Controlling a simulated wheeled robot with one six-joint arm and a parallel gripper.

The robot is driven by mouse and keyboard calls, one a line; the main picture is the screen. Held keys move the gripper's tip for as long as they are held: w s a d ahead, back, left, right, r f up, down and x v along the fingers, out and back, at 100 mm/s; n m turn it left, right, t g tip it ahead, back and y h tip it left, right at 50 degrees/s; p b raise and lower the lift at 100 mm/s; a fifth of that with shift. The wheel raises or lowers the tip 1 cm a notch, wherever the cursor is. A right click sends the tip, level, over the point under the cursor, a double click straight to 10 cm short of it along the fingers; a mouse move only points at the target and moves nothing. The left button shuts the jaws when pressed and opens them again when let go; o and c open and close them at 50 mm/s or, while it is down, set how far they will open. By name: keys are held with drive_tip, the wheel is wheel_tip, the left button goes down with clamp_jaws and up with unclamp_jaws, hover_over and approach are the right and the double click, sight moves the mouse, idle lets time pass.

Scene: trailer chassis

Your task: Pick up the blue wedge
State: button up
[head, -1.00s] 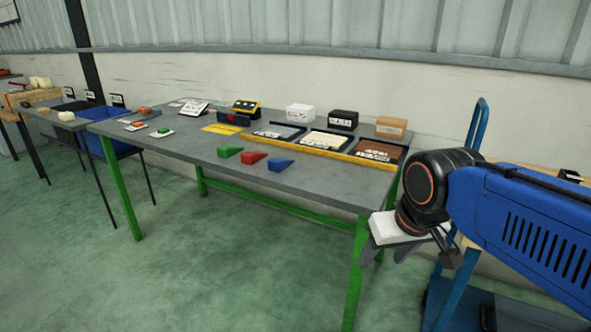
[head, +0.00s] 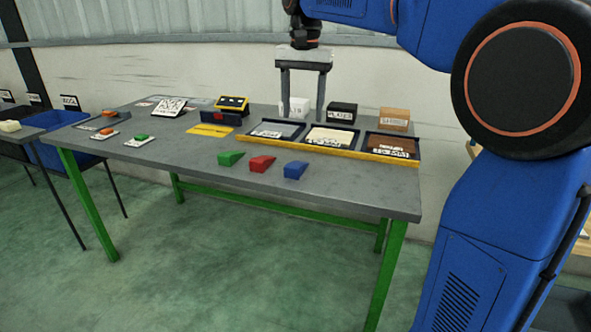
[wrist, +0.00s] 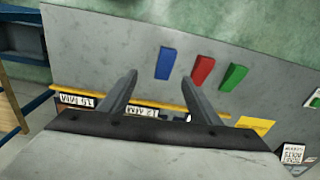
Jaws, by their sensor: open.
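The blue wedge (head: 295,170) lies on the grey table near its front edge, at the right end of a row of three wedges. The red wedge (head: 262,163) and the green wedge (head: 230,158) lie to its left. In the wrist view the blue wedge (wrist: 166,63) lies beyond my fingertips, roughly ahead of the gap between them, with the red wedge (wrist: 203,69) and green wedge (wrist: 233,77) to its right. My gripper (head: 303,114) is open and empty, pointing down above the table's back part; its fingers also show in the wrist view (wrist: 158,80).
A tray (head: 330,151) with three compartments and a yellow front edge lies behind the wedges. White, black (head: 342,112) and brown (head: 394,119) boxes stand behind it. Button boxes (head: 140,140) are at the left. The table front (head: 340,190) is clear.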

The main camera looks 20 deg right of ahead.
drive_tip(key=w, duration=0.3)
hover_over(296, 164)
drive_tip(key=shift+m, duration=0.4)
wheel_tip(296, 164, down, 11)
drive_tip(key=shift+w+a+r, duration=0.1)
drive_tip(key=shift+a, duration=0.05)
drive_tip(key=shift+s+f, duration=0.2)
drive_tip(key=shift+f, duration=1.25)
drive_tip(key=shift+s+f, duration=0.15)
drive_tip(key=shift+f, duration=1.25)
drive_tip(key=c, duration=1.2)
